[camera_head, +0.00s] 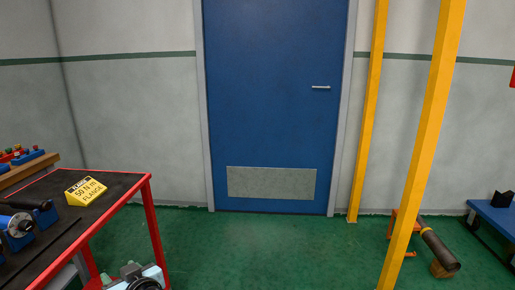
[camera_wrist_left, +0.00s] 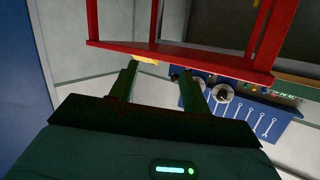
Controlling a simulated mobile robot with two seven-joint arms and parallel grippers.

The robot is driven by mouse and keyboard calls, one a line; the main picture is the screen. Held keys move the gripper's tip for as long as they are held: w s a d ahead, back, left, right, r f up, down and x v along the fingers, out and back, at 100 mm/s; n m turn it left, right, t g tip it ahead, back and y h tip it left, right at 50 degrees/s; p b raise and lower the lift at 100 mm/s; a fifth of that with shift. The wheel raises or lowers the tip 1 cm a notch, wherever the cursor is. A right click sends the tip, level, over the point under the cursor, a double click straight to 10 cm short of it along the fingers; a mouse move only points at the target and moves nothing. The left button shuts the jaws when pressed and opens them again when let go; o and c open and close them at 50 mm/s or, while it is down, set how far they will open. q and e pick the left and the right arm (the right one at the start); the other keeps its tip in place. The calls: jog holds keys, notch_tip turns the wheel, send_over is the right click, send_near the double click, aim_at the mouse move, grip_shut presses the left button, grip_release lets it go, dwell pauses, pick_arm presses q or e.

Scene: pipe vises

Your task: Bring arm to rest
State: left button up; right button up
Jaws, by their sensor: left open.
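My left gripper (camera_wrist_left: 160,82) shows in the left wrist view, with its two dark fingers spread apart and nothing between them. Beyond the fingers is the red-framed cart (camera_wrist_left: 180,53), which also stands at the lower left of the head view (camera_head: 150,200). In the head view only a pale, dark-tipped piece of what looks like my left arm shows at the bottom edge, beside the cart; the fingers cannot be made out there. My right gripper is in neither view.
A blue door (camera_head: 270,100) is ahead. Yellow posts (camera_head: 421,150) and a dark pipe (camera_head: 440,250) are at right. Green floor (camera_head: 270,250) in the middle is clear.

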pick_arm(q)
jog(key=s+d+f+m+h+p, duration=0.3)
jog(key=s+f+m+h+p, duration=0.15)
jog(key=s+f, duration=0.45)
jog(key=s+d+f+m+h+p, duration=0.2)
jog(key=s+f+m+h+p, duration=0.3)
jog(key=s, duration=0.6)
jog(key=s+d+r+h+p, duration=0.1)
jog(key=s+d+p, duration=0.1)
jog(key=s, duration=0.6)
jog(key=s+d+r+m+h+p, duration=0.1)
jog(key=s+p, duration=0.3)
jog(key=s, duration=0.4)
jog(key=s+d+r+h+p, duration=0.2)
jog(key=s+r+p, duration=0.1)
jog(key=s, duration=0.5)
jog(key=shift+d+r+g, duration=0.25)
jog(key=shift+d+g, duration=0.05)
jog(key=shift+d, duration=0.1)
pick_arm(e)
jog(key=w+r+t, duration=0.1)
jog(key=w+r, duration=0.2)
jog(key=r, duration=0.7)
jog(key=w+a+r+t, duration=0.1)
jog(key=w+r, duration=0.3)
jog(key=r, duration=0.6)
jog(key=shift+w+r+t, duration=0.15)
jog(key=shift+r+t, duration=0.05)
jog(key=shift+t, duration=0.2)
